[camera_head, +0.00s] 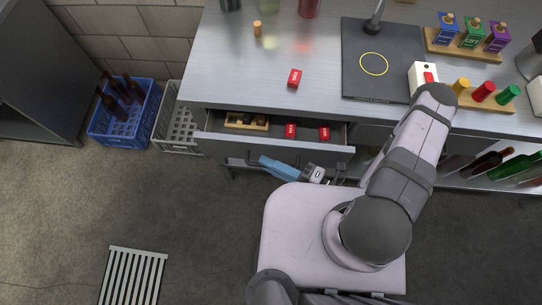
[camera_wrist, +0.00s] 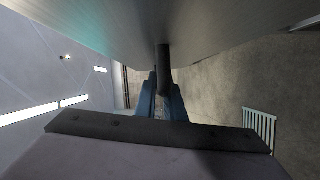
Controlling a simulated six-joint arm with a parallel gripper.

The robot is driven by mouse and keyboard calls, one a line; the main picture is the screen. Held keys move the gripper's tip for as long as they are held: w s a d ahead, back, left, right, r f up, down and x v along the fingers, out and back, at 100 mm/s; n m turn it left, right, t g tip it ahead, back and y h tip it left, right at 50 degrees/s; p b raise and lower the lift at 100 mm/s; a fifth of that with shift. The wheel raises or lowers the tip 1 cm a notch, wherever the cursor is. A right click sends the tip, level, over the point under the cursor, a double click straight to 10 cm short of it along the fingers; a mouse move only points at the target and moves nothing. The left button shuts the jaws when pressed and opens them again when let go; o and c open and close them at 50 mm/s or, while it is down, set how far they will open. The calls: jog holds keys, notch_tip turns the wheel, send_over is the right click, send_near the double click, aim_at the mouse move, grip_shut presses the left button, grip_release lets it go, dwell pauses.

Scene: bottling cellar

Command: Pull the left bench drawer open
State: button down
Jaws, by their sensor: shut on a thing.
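The left bench drawer (camera_head: 220,142) stands pulled out from the bench, with its inside showing in the head view. It holds a wooden tray (camera_head: 233,124) with small pieces and two red boxes (camera_head: 291,130). My gripper (camera_head: 264,161) is at the drawer's front, below the bench edge. In the wrist view its blue fingers (camera_wrist: 163,100) are shut around a dark bar, the drawer handle (camera_wrist: 164,62). The drawer front (camera_wrist: 215,25) fills the top of the wrist view.
The steel bench top (camera_head: 230,70) carries a red box (camera_head: 294,78), a cork (camera_head: 257,28) and a dark mat (camera_head: 395,60). A blue crate (camera_head: 119,140) of bottles and a grey crate (camera_head: 165,138) stand left of the drawer. A floor grate (camera_head: 133,275) lies front left. Open floor lies between.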

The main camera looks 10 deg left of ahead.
jog(key=shift+w, duration=0.1)
jog(key=c, duration=1.8)
grip_release()
jog(key=shift+c, duration=0.2)
jog(key=shift+d, duration=0.1)
jog(key=v, duration=0.7)
jog(key=shift+p, duration=0.3)
